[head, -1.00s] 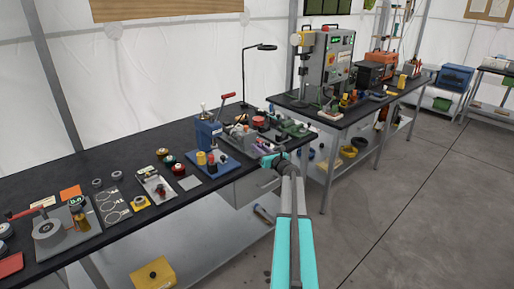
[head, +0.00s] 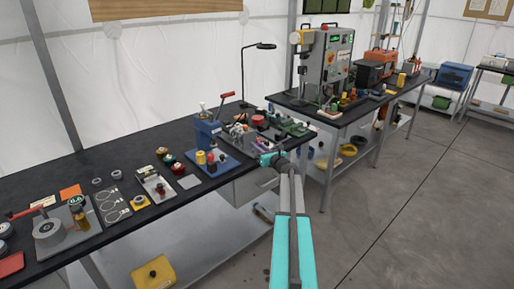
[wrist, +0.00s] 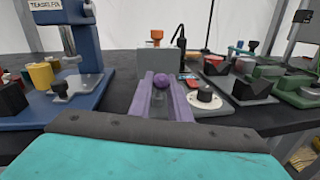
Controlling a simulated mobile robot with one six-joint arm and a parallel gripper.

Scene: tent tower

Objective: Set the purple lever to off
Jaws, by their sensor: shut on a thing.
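The purple lever's round knob (wrist: 163,82) shows in the middle of the wrist view, between the tips of my gripper (wrist: 163,77). The two fingers reach forward on both sides of it and are shut on it. The lever's lower part is mostly hidden between the fingers, and its off marking cannot be read. In the head view my gripper (head: 262,157) is at the front edge of the cluttered part of the near bench. The lever is too small there to make out clearly.
A white round dial with a black knob (wrist: 204,97) is close to the right of my fingers. A blue press (wrist: 78,50) stands on the left, green fixtures (wrist: 285,80) on the right. A grey block with an orange knob (wrist: 155,58) is behind.

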